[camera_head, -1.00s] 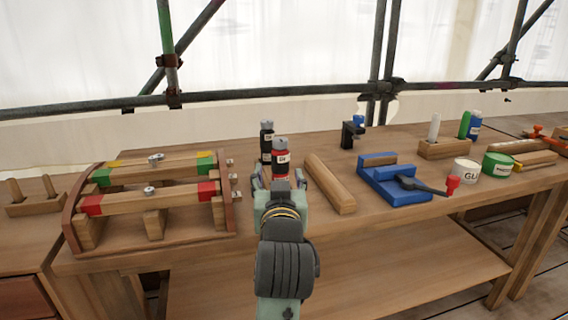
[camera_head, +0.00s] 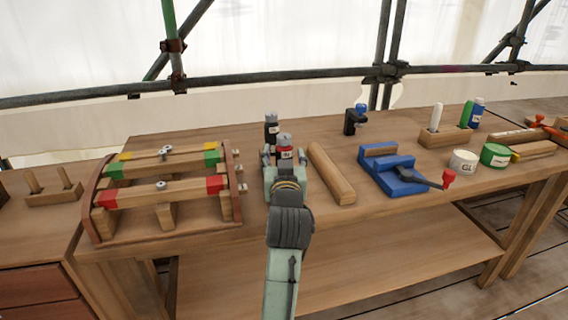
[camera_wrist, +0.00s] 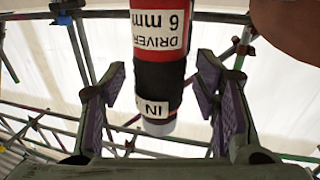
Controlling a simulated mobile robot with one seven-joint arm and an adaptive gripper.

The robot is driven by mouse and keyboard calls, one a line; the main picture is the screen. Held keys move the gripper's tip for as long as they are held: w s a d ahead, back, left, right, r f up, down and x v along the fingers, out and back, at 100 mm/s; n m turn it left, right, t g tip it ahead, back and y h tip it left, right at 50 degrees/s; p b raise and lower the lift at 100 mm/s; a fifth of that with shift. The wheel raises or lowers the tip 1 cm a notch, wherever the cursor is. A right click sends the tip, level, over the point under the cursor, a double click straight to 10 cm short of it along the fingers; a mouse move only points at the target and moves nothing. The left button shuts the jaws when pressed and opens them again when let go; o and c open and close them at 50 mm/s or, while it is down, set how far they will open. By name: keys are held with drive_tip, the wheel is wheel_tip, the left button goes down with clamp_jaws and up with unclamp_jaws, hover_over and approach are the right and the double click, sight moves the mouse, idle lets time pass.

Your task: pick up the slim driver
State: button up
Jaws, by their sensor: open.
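Two upright drivers stand on the bench left of its middle. One is a black driver (camera_head: 271,131) at the back, with a grey cap and a white label. The other is a red and black driver (camera_head: 285,146) in front; in the wrist view its label (camera_wrist: 160,35) reads "DRIVER 6 mm", upside down. I cannot tell from the label alone which is the slim one. My gripper (camera_head: 284,168) is open, its fingers on either side of the red driver in the wrist view (camera_wrist: 157,100), with gaps left and right. My gripper hides the red driver's lower part.
A wooden rack (camera_head: 96,205) with red, yellow and green marked bars stands close on the left. A wooden block (camera_head: 331,174) lies close on the right. Further right are a blue vise (camera_head: 392,175), a black clamp (camera_head: 352,123) and tubs (camera_head: 463,160).

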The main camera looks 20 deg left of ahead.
drive_tip(key=shift+w, duration=0.15)
drive_tip(key=shift+c, duration=0.6)
clamp_jaws()
